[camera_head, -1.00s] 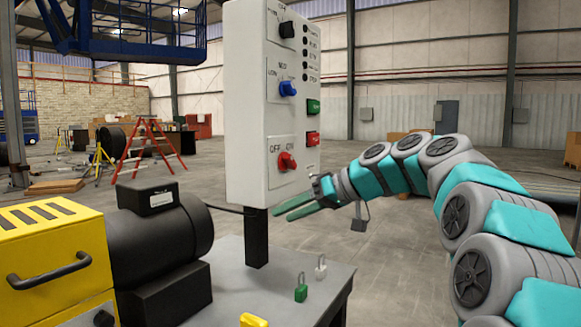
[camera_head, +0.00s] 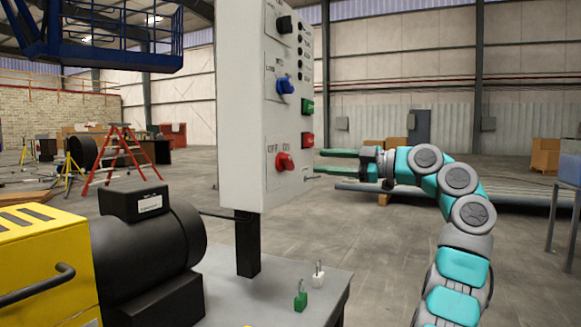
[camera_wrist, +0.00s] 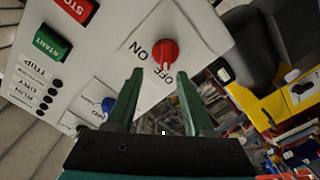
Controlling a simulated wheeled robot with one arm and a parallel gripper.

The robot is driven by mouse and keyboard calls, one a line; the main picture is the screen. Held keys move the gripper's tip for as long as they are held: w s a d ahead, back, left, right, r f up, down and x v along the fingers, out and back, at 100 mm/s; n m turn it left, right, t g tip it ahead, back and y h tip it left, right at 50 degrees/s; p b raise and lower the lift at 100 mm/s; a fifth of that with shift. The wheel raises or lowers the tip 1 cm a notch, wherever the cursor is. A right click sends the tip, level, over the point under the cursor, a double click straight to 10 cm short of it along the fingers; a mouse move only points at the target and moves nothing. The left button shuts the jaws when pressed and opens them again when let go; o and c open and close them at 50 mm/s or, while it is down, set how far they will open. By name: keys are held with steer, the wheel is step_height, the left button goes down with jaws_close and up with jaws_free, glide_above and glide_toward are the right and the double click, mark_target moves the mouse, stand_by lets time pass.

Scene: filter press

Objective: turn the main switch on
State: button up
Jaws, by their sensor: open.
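The main switch (camera_head: 284,161) is a red knob low on the white control box, between the printed words OFF and ON. It also shows in the wrist view (camera_wrist: 164,52), where a pale mark on the knob lies on the side toward OFF. My gripper (camera_head: 317,165) is open and empty, to the right of the box at about the knob's height. In the wrist view my open gripper (camera_wrist: 160,74) has its fingertips on either side below the knob, seemingly short of it. Any contact cannot be told.
The control box (camera_head: 239,110) also carries a blue selector (camera_head: 285,85), a black knob (camera_head: 284,25), a green button (camera_head: 307,107) and a red button (camera_head: 307,140). Below are a grey table (camera_head: 260,300) and padlocks (camera_head: 300,300). A black motor (camera_head: 150,240) stands left.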

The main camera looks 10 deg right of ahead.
mark_target(292, 163)
steer(key=shift+n, duration=0.4)
steer(key=x, duration=0.5)
steer(key=p+x, duration=0.1)
steer(key=x, duration=0.2)
steer(key=shift+s+a+f, duration=0.2)
steer(key=shift+s+f, duration=0.05)
steer(key=shift+f, duration=0.15)
jaws_close()
